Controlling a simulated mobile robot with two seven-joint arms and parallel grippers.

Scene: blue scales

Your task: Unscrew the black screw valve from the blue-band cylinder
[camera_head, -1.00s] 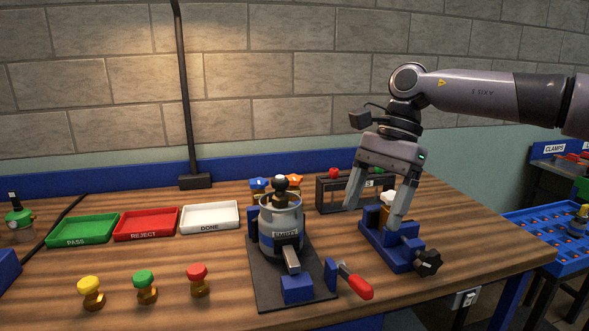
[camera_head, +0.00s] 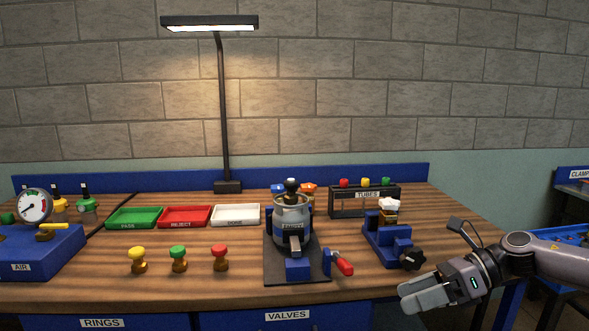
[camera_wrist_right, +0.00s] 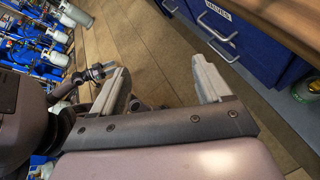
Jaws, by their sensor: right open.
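The blue-band cylinder (camera_head: 291,218) is a grey canister labelled EMPTY, upright on a dark plate (camera_head: 311,273) in the middle of the bench. The black screw valve (camera_head: 291,185) sits on its top. A blue clamp block (camera_head: 298,268) with a red-handled lever (camera_head: 342,264) stands at its front. My right gripper (camera_head: 426,300) is off the bench's front right edge, well right of the cylinder, open and empty. In the right wrist view its fingers (camera_wrist_right: 160,88) are apart over the floor. My left gripper is not in view.
A blue vise (camera_head: 384,248) with a black knob stands right of the cylinder, before the TUBES rack (camera_head: 364,201). Green, red and white trays (camera_head: 185,216) lie to the left. Yellow, green and red knobs (camera_head: 179,259) stand in front of them. The AIR box (camera_head: 40,248) is far left.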

